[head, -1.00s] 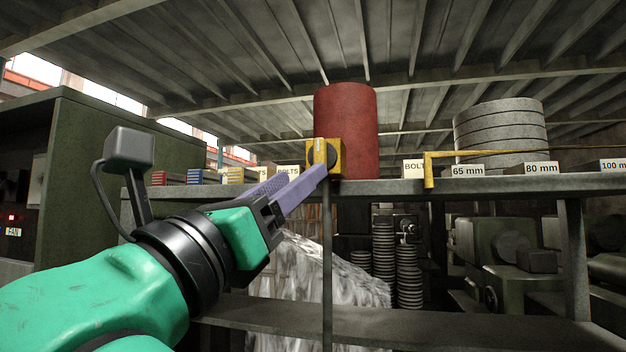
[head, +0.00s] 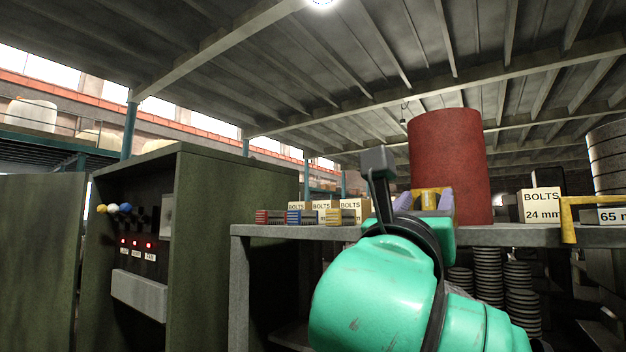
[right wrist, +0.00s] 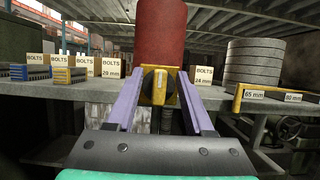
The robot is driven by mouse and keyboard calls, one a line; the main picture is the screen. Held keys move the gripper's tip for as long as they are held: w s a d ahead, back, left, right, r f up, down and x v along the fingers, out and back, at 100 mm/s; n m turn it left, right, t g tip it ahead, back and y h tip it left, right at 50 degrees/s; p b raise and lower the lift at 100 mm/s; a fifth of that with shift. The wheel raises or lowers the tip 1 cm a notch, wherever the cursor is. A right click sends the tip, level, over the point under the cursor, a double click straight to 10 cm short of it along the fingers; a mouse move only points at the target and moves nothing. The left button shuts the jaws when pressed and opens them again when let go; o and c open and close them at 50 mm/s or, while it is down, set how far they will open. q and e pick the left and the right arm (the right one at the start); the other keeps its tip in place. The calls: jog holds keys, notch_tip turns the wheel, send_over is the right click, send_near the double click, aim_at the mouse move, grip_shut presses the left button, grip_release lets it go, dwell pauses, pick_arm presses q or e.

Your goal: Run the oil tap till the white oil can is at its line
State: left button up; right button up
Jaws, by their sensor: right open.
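A red drum (head: 448,160) stands on the grey shelf, and it also shows in the right wrist view (right wrist: 160,32). On its front is a yellow tap block (right wrist: 159,84) with a round black knob bearing an upright bar. My right gripper (right wrist: 160,88) is open, its purple fingers to the left and right of the tap block. Whether they touch it I cannot tell. In the head view my green wrist hides most of the tap and the fingers (head: 424,202). The white oil can and my left gripper are not in view.
Boxes marked BOLTS (head: 541,205) and small coloured bins (head: 271,217) line the shelf (head: 270,231). A yellow bracket (head: 569,220) sticks out at the right. A dark green cabinet (head: 215,245) with red lamps and coloured knobs stands at the left.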

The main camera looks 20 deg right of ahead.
jog(key=shift+w+d+r, duration=0.25)
jog(key=shift+w+d, duration=0.05)
jog(key=shift+d, duration=0.15)
jog(key=shift+s+a, duration=0.1)
grip_shut()
jog(key=shift+f+m+g+h+b, duration=0.3)
jog(key=shift+m+g+b, duration=0.2)
jog(key=shift+m+b, duration=0.5)
jog(key=shift+s+r+m+g, duration=0.1)
jog(key=shift+r+m+g, duration=0.2)
jog(key=shift+m, duration=0.6)
grip_release()
